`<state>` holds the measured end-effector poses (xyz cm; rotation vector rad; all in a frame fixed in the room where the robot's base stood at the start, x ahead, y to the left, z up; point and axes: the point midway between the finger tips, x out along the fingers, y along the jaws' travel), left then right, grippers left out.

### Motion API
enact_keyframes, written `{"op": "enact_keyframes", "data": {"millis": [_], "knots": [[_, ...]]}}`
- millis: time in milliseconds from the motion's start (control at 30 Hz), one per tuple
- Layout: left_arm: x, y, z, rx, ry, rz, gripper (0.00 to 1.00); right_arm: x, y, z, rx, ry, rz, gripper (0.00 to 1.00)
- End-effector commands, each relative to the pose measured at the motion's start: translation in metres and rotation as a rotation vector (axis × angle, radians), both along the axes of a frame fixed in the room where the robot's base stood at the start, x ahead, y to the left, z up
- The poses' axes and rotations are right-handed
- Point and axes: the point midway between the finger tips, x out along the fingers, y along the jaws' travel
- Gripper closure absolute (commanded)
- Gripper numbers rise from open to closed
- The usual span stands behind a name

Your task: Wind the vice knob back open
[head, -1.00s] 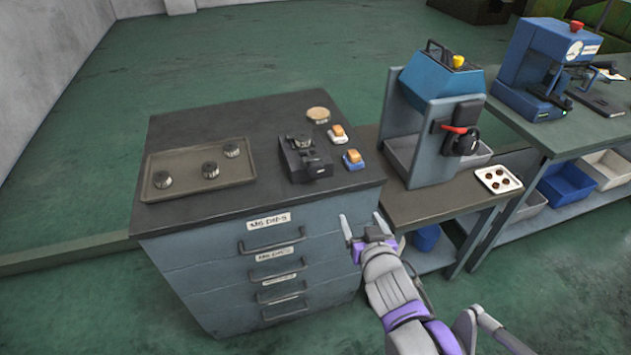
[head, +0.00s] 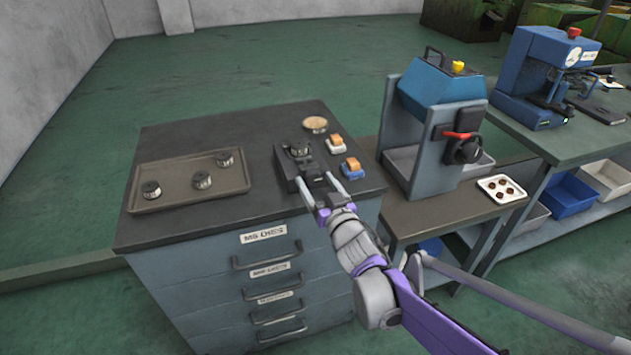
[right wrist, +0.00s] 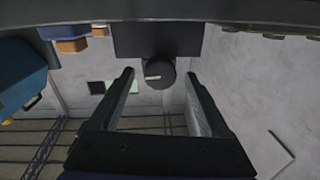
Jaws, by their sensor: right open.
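The dark vice (head: 285,168) sits near the right front of the cabinet's dark top. In the right wrist view the vice body (right wrist: 158,40) is a dark block, with the round dark knob (right wrist: 158,74) standing out from it and a pale mark on its face. My right gripper (head: 317,182) is open at the front of the vice. In the right wrist view its two fingers (right wrist: 160,84) stand apart, one on each side of the knob, with gaps visible. In the head view the gripper hides the knob. My left gripper is not in view.
A tray (head: 145,203) with three metal dies lies on the left of the top. Two small blocks, one in a white holder (head: 335,148) and one in a blue holder (head: 352,173), stand close right of the vice. A round disc (head: 315,124) lies behind. A blue-grey machine (head: 437,120) stands at right.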

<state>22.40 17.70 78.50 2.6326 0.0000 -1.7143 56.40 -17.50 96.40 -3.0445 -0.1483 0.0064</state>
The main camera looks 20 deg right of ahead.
Motion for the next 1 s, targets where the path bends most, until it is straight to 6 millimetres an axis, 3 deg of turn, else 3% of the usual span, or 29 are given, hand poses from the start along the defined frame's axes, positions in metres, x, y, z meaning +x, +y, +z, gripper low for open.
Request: {"op": "enact_keyframes", "data": {"millis": [167, 433, 867, 1000], "knots": [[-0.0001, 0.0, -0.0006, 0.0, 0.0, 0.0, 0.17, 0.011, 0.001, -0.0003, 0.001, 0.0, -0.001, 0.19], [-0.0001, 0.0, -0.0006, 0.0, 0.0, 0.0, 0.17, 0.0116, 0.0009, -0.0002, 0.001, 0.001, -0.001, 0.21], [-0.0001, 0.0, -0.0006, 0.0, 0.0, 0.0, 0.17, 0.0113, 0.001, -0.0001, 0.0, 0.0, -0.001, 0.98], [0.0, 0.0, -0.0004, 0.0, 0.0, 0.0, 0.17, 0.0112, 0.0011, -0.0001, -0.002, 0.001, -0.001, 1.0]]}}
